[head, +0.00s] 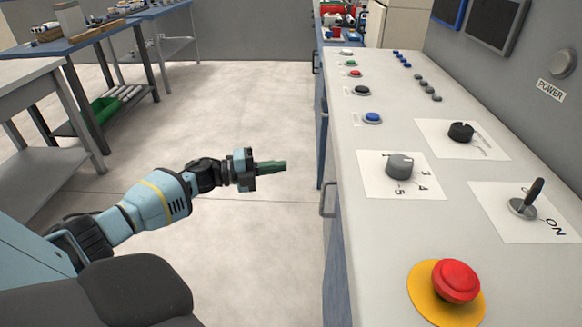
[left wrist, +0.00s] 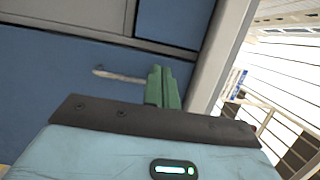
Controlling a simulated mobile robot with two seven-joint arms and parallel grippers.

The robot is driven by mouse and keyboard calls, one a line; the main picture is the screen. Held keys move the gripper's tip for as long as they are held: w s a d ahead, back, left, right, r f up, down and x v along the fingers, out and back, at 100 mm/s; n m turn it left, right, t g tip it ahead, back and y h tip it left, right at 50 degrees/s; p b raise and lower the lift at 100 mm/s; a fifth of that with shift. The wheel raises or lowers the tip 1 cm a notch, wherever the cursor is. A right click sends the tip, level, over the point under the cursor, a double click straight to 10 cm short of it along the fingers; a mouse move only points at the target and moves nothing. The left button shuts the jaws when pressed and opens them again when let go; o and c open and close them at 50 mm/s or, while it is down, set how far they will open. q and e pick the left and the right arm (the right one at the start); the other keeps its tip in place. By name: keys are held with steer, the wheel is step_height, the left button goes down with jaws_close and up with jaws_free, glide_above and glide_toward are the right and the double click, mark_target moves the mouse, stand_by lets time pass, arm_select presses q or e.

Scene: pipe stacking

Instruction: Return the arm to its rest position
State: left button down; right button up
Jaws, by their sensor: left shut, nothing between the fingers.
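My left arm (head: 155,200) reaches in from the left in the head view, low over the floor and left of the control console. My left gripper (head: 273,166) has green fingers that are closed together and empty, and they point right toward the console's side. In the left wrist view the same shut fingers (left wrist: 162,88) stand in front of blue panels with a metal handle. They look apart from the console in the head view. My right gripper is not in view.
The control console (head: 385,238) fills the right side, with a red button (head: 456,280), a dial (head: 399,167) and a lever (head: 526,198) on top. A handle (head: 328,199) sticks out from its side. Workbenches (head: 75,45) stand at the upper left. The floor (head: 230,90) between is clear.

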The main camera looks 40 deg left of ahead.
arm_select(q)
steer(key=shift+s+a, duration=0.2)
steer(key=shift+a, duration=0.05)
